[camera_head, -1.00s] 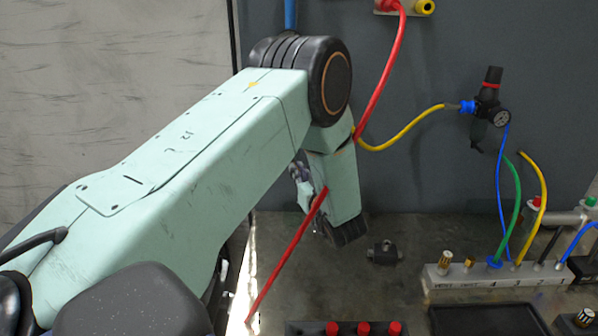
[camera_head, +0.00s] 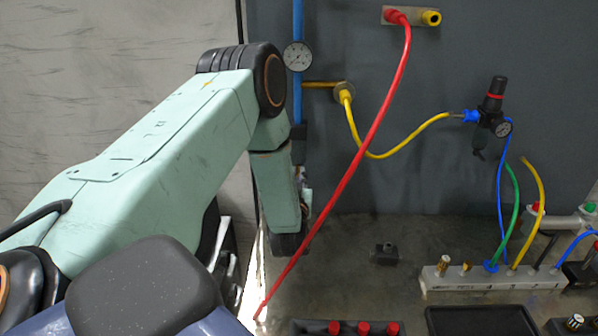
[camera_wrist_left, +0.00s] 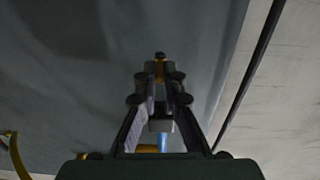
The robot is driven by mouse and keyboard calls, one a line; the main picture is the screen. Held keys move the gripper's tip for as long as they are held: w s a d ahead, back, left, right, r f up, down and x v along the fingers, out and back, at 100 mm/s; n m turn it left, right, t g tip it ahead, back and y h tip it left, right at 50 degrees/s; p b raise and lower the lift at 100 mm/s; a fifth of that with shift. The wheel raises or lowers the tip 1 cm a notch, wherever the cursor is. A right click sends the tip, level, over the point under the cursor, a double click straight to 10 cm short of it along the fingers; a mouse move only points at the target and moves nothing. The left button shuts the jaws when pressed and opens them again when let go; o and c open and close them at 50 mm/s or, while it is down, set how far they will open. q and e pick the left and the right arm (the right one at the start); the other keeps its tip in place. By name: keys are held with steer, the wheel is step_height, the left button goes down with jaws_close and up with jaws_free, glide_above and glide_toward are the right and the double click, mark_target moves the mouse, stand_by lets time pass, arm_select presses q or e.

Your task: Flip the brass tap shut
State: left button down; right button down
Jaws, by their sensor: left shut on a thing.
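A short brass part (camera_wrist_left: 147,148) and a blue pipe (camera_wrist_left: 165,142) show below the fingers there. In the head view the left gripper (camera_head: 304,184) is mostly hidden behind my green wrist, close to the wall below the blue pipe (camera_head: 298,20). A brass pipe (camera_head: 320,84) branches right from the blue pipe there. The tap itself is hidden in the head view. My right gripper is not in view.
A round gauge (camera_head: 298,56) sits on the blue pipe. A red hose (camera_head: 372,135) hangs across the space just right of my wrist. A yellow hose (camera_head: 400,143) runs to a black regulator (camera_head: 490,118). A white manifold block (camera_head: 495,277) stands on the bench at right.

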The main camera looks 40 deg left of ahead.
arm_select(q)
steer(key=shift+r, duration=0.1)
steer(key=c, duration=1.5)
jaws_free()
steer(key=shift+o, duration=0.2)
steer(key=v, duration=1.2)
